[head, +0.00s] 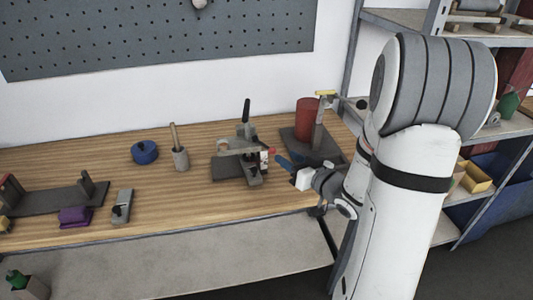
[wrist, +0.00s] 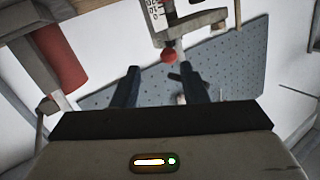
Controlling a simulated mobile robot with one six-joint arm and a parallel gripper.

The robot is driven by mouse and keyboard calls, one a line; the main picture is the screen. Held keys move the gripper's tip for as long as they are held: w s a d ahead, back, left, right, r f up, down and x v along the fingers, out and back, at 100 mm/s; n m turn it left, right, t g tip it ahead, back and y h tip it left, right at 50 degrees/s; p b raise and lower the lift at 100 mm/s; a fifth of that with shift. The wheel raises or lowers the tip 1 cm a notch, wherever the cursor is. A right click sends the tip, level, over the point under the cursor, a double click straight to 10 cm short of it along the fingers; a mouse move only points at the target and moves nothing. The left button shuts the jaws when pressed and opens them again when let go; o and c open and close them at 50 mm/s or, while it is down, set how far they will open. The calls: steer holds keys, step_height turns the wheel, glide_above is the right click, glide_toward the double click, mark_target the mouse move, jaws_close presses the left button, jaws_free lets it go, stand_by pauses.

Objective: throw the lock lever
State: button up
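A grey clamp-like fixture (head: 222,172) stands on the wooden bench, with a black handle (head: 246,110) sticking up from it. A lever with a red knob (head: 271,151) points from the fixture toward my gripper (head: 282,161). In the wrist view the red knob (wrist: 168,56) lies just beyond the fingertips, between their lines. My gripper (wrist: 161,78) is open, its two dark fingers apart with nothing between them. The knob looks close to the fingertips but apart from them. Which part is the lock lever is not marked.
A red cylinder (head: 306,112) on a stand with a dark base (head: 328,158) is just right of the fixture, close to my arm. A wooden-handled tool (head: 180,158) and blue round object (head: 145,152) stand left. A pegboard (head: 160,38) hangs behind. The bench's front middle is clear.

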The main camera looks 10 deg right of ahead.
mark_target(270, 149)
steer(key=shift+y, duration=0.6)
steer(key=x, duration=0.3)
steer(key=p+x, duration=0.1)
steer(key=x, duration=0.3)
steer(key=shift+a+f, duration=0.1)
steer(key=shift+a, duration=0.3)
jaws_close()
